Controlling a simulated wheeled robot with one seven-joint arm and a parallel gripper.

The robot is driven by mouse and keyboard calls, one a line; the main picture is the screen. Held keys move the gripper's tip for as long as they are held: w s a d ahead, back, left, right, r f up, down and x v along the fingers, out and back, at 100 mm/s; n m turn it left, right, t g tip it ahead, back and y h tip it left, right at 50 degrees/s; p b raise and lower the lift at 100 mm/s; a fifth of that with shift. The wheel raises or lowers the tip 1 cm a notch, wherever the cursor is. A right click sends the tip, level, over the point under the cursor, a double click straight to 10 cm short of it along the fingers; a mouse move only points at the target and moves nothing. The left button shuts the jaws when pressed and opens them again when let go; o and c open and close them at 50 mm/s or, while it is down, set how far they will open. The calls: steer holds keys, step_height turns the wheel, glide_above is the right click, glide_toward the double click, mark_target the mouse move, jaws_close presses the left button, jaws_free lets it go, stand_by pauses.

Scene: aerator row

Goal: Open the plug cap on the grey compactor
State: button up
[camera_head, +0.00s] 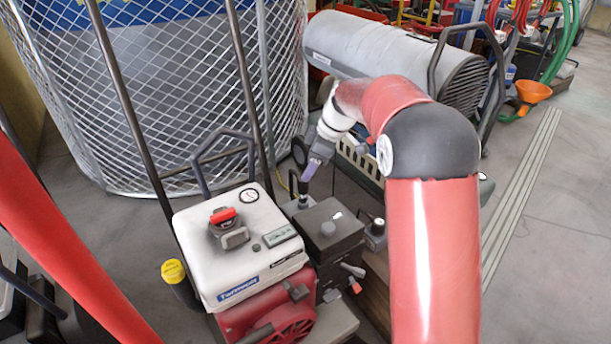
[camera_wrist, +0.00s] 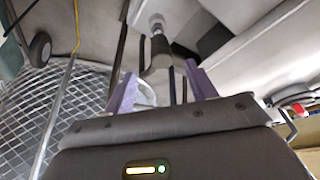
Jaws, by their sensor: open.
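A machine with a white tank (camera_head: 245,235), a red engine part and a dark grey box (camera_head: 333,228) stands below my arm in the head view. I cannot tell for sure that it is the grey compactor. A black upright piece (camera_head: 303,196) stands beside the dark box and looks like the plug cap. My gripper (camera_head: 309,172) is just above it, its purple fingers pointing down. In the wrist view my gripper (camera_wrist: 161,84) is open and empty. A dark cylinder (camera_wrist: 160,46) with a silvery round end shows beyond the gap between the fingertips. No contact is clear.
A wire-mesh cage (camera_head: 130,120) stands behind left, and a grey cylindrical machine (camera_head: 385,60) behind right. A yellow cap (camera_head: 173,271) is on the tank's left. Floor at right (camera_head: 545,240) is clear.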

mark_target(297, 176)
steer(key=shift+x, duration=2.15)
jaws_close()
